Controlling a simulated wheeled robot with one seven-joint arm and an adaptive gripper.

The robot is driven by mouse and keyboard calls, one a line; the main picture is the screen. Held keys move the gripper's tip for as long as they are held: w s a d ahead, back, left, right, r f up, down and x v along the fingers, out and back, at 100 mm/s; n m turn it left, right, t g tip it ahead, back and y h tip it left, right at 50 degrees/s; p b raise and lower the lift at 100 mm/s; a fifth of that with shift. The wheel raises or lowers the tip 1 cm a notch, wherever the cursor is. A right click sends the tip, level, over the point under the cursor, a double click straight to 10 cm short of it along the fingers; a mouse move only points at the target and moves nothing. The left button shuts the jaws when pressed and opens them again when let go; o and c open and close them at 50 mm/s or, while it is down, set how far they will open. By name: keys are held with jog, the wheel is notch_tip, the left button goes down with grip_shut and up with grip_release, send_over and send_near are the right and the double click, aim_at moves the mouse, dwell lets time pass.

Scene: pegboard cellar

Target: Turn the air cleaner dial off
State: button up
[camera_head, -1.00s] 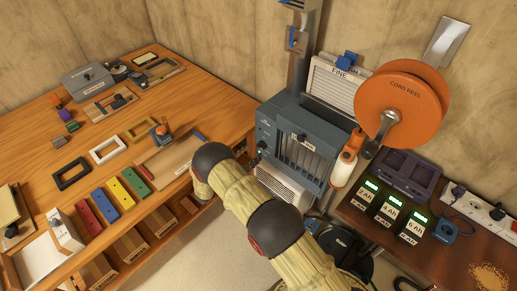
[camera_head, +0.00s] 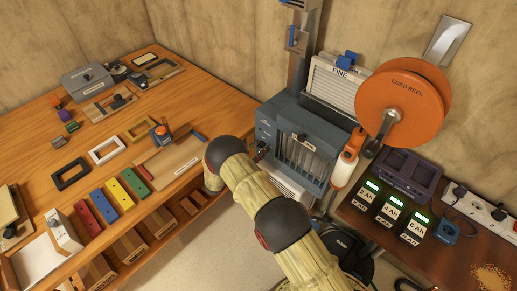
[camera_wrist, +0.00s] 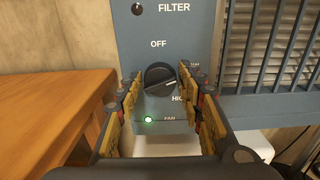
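The air cleaner (camera_head: 271,124) is a blue-grey box with a barred front, standing between the bench and the right-hand table. In the wrist view its black round dial (camera_wrist: 161,79) faces me on the front panel. A pale mark on the dial points right and slightly up, towards the partly hidden label on the right, not at OFF above. HIGH is printed at lower right. My gripper (camera_wrist: 162,92) is open, with one finger left and one right of the dial. Contact cannot be told. In the head view my arm hides most of the gripper.
A green light (camera_wrist: 148,121) glows under the dial. The wooden bench (camera_head: 110,150) with coloured blocks lies left.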

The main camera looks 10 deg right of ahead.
jog(key=c, duration=0.6)
jog(key=shift+c, duration=0.5)
jog(key=shift+n, duration=0.3)
jog(key=n+b, duration=0.1)
jog(key=n, duration=0.1)
jog(key=shift+n, duration=0.4)
jog(key=n, duration=0.3)
jog(key=shift+w+a+n, duration=0.1)
jog(key=shift+w+n, duration=0.05)
jog(key=shift+n, duration=0.15)
jog(key=n, duration=0.7)
jog(key=shift+a+f+b, duration=0.1)
jog(key=shift+b, duration=0.2)
jog(key=shift+w, duration=0.1)
jog(key=o, duration=1.1)
